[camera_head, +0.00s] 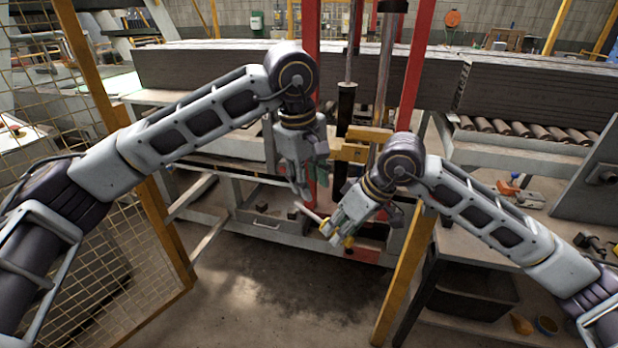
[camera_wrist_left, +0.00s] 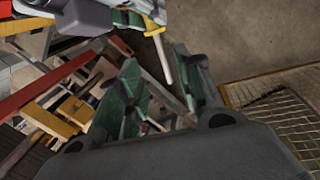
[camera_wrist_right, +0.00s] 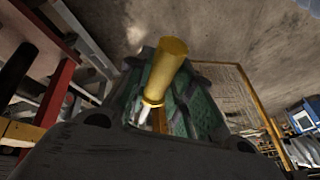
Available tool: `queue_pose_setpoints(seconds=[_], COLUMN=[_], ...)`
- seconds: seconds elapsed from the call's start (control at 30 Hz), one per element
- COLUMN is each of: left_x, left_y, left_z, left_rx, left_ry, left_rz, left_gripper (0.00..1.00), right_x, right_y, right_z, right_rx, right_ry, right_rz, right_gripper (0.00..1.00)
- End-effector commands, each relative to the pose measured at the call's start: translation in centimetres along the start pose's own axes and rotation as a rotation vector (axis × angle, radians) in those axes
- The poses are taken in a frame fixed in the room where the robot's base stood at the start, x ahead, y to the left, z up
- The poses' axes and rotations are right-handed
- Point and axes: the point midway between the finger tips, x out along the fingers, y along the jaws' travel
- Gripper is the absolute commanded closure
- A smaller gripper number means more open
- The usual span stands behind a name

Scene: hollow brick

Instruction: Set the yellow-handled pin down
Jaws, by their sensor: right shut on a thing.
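The yellow-handled pin has a yellow grip (camera_wrist_right: 167,68) and a pale metal shaft (camera_wrist_right: 147,112). My right gripper (camera_head: 340,230) is shut on the yellow grip and holds the pin in the air. In the head view the shaft (camera_head: 310,214) points up and left from it, toward my left gripper (camera_head: 303,188). In the left wrist view the yellow grip (camera_wrist_left: 154,24) and shaft (camera_wrist_left: 163,60) show beyond and between the tips of my left fingers. Those fingers are spread, and nothing is visibly clamped between them. I cannot tell whether the shaft touches them.
A yellow post (camera_head: 405,275) stands just right of the right gripper. A worktable (camera_head: 500,240) with tools is at the right. Mesh fencing (camera_head: 120,260) is at the left. The floor (camera_head: 260,300) below is bare.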

Motion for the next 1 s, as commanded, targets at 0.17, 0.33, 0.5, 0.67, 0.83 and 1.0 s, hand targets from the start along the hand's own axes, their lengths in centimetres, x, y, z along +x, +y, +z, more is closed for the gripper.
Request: queue_pose_setpoints(seconds=[0.17, 0.33, 0.5, 0.67, 0.83, 1.0], left_x=[1.5, 3.4, 5.5, 7.4, 9.3, 10.7], left_y=[-0.1, -0.1, -0.1, -0.1, -0.1, 0.0], left_z=[0.0, 0.0, 0.0, 0.0, 0.0, 0.0], left_rx=[0.0, -0.001, -0.001, -0.001, -0.001, 0.0], left_ry=[-0.001, -0.001, -0.001, -0.001, -0.001, -0.002], left_rz=[-0.003, -0.002, -0.002, -0.002, -0.002, -0.001], left_gripper=[0.65, 0.65, 0.65, 0.65, 0.65, 0.65], right_x=[0.0, 0.0, 0.0, 0.0, 0.0, 0.0], right_y=[0.0, 0.0, 0.0, 0.0, 0.0, 0.0], right_z=[0.0, 0.0, 0.0, 0.0, 0.0, 0.0], right_rx=[0.0, 0.0, 0.0, 0.0, 0.0, 0.0], right_ry=[0.001, 0.001, 0.001, 0.001, 0.001, 0.001], right_rz=[0.0, 0.0, 0.0, 0.0, 0.0, 0.0], right_gripper=[1.0, 1.0, 1.0, 1.0, 1.0, 1.0])
